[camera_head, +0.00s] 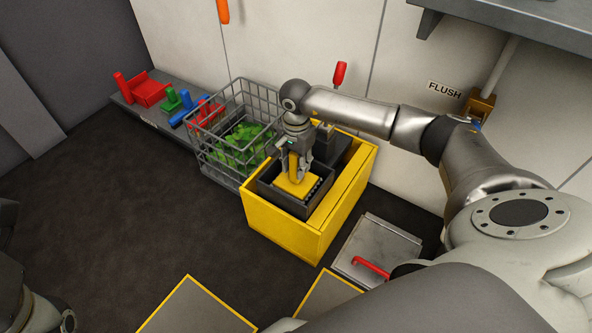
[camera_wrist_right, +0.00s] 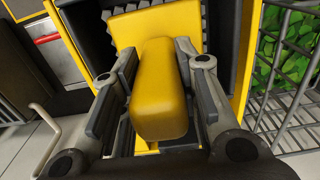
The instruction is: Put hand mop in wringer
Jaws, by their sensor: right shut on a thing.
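The hand mop (camera_head: 293,187) is yellow, with a block-like handle and a flat pad. My right gripper (camera_head: 298,170) is shut on its handle from above. In the right wrist view the handle (camera_wrist_right: 160,95) sits between the two fingers, with the pad (camera_wrist_right: 155,27) beyond it. The wringer (camera_head: 279,200) is a dark open box with a ridged part, set in a yellow bucket (camera_head: 283,232). The pad lies within the wringer's opening; whether it touches the bottom is hidden. My left gripper is out of view.
A grey wire basket (camera_head: 216,160) with green leaves stands just left of the bucket. A grey lid with a red handle (camera_head: 371,267) lies to the right. Red, green and blue tools rest on a low ledge (camera_head: 125,97). Dark floor at left is clear.

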